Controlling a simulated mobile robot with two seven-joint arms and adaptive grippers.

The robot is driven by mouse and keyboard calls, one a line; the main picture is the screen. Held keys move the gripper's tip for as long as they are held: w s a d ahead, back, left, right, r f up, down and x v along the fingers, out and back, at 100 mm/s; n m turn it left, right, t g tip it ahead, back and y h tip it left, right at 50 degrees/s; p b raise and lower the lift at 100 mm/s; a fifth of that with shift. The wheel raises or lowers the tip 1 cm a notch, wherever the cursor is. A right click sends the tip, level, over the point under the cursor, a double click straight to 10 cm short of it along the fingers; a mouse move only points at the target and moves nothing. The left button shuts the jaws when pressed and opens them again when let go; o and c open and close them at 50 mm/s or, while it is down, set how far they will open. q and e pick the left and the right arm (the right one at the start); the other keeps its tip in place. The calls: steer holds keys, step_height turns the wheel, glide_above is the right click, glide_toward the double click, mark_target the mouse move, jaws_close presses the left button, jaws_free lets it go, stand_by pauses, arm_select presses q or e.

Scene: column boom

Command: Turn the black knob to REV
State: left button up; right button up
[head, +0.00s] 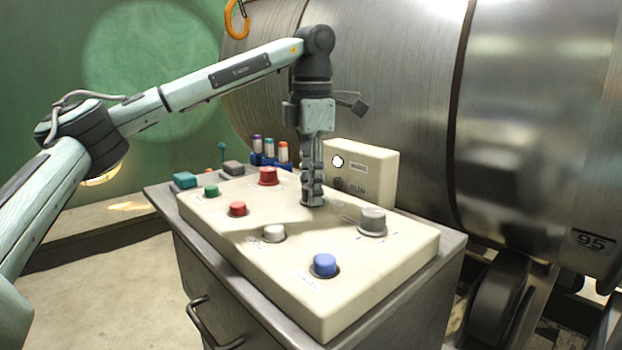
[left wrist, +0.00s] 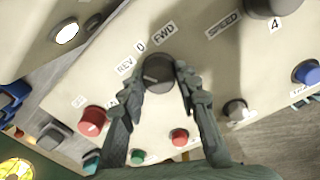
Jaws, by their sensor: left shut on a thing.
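The black knob (left wrist: 158,72) sits on the cream control panel (head: 385,262), with the labels REV (left wrist: 126,65), 0 (left wrist: 140,47) and FWD (left wrist: 164,33) along one side of it. My left gripper (head: 312,198) points straight down at the panel and hides the knob in the head view. In the left wrist view its two fingers (left wrist: 158,85) are shut on the knob, one on each side. I cannot tell clearly which label the knob's mark points to. My right gripper is not in view.
A grey SPEED knob (head: 373,220) stands right of my left gripper. Red (head: 237,209), white (head: 274,233), blue (head: 324,264) and green (head: 211,191) buttons stand around it. A cream box (head: 378,178) rises close behind, before a large metal drum (head: 365,80).

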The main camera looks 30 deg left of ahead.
arm_select(q)
steer(key=shift+n+p, duration=0.45)
steer(key=shift+n, duration=0.95)
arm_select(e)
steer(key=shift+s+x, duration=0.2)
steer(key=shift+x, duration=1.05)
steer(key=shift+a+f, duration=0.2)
arm_select(q)
steer(key=o, duration=1.2)
steer(key=shift+c, duration=0.2)
step_height(320, 180, up, 12)
steer(key=shift+d, duration=0.25)
steer(key=shift+s, duration=0.1)
